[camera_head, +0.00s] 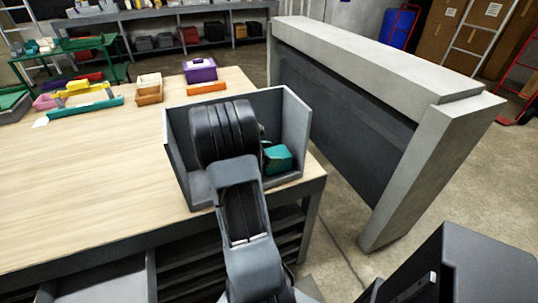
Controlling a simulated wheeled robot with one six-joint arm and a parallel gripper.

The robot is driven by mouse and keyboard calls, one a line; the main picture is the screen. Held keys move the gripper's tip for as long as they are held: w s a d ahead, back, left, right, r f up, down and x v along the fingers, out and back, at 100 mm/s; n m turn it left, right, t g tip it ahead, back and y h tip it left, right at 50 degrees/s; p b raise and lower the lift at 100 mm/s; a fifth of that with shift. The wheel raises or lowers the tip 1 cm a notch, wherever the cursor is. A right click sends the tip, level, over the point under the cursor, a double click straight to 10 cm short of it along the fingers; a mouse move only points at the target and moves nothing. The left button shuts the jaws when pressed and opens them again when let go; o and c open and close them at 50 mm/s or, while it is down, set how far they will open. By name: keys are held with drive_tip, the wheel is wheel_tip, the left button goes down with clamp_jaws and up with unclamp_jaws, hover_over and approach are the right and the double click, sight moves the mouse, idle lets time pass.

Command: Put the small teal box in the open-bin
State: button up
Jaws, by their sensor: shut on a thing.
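The small teal box (279,158) is inside the grey open-bin (297,118), towards its right side. The bin stands on the near right corner of the wooden workbench, its low side towards me. My gripper (264,146) is mostly hidden behind my dark arm, which reaches over the bin. A sliver of it shows at the left edge of the teal box, and it is shut on the box. The fingertips are hidden. I cannot tell whether the box touches the bin floor.
On the workbench (80,180) are a purple box (200,73), an orange bar (206,88), a tan bin (149,92) and a teal tray (90,110) further left. A thick grey wall panel (345,110) stands right of the bench. The bench's left middle is clear.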

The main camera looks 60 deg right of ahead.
drive_tip(key=o, duration=1)
drive_tip(key=shift+r, duration=0.25)
drive_tip(key=shift+r+p+v, duration=0.2)
drive_tip(key=shift+v, duration=1.75)
drive_tip(key=shift+r+p+v, duration=0.15)
drive_tip(key=shift+v, duration=1.85)
drive_tip(key=shift+s+d, duration=0.1)
drive_tip(key=shift+d, duration=0.05)
